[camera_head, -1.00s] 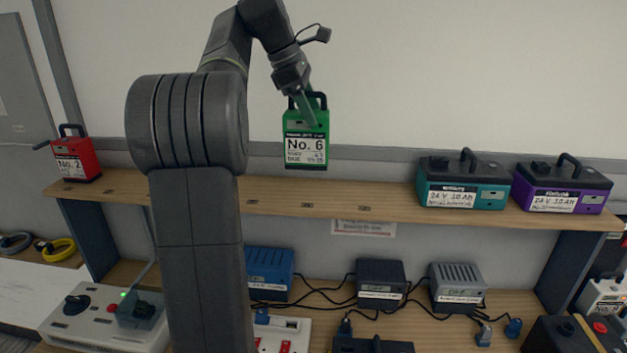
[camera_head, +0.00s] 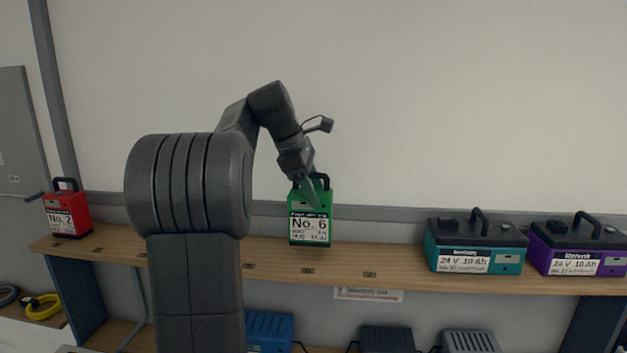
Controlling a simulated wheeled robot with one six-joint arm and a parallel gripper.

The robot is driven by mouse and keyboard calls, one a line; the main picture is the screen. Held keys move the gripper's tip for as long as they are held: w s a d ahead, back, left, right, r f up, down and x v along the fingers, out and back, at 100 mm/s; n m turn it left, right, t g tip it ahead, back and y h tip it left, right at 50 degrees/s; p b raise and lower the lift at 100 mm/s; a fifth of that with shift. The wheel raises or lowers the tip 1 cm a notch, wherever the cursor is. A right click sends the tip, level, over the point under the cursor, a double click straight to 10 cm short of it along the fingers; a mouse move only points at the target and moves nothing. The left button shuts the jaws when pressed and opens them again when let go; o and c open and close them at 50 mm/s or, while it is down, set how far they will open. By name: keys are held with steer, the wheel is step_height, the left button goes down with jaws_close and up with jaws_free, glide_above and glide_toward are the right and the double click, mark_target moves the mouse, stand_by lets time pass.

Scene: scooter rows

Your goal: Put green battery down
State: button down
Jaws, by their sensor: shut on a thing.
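The green battery (camera_head: 310,216), labelled No. 6, hangs upright from my gripper (camera_head: 309,182), which is shut on its top handle. Its lower edge overlaps the back part of the wooden shelf (camera_head: 400,262) in the picture. I cannot tell whether its base touches the shelf or is just above it. My arm comes in from the left and above. The fingertips partly cover the battery's upper front.
A red battery (camera_head: 67,212), No. 2, stands at the shelf's left end. A teal battery (camera_head: 476,246) and a purple battery (camera_head: 577,248) stand at the right. The shelf between is bare, with small dark marks. Chargers, one blue (camera_head: 270,330), sit below.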

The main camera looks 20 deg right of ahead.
steer(key=shift+f, duration=1.75)
steer(key=shift+c, duration=2.4)
jaws_free()
steer(key=shift+f, duration=0.15)
steer(key=v, duration=1.2)
steer(key=shift+s, duration=0.1)
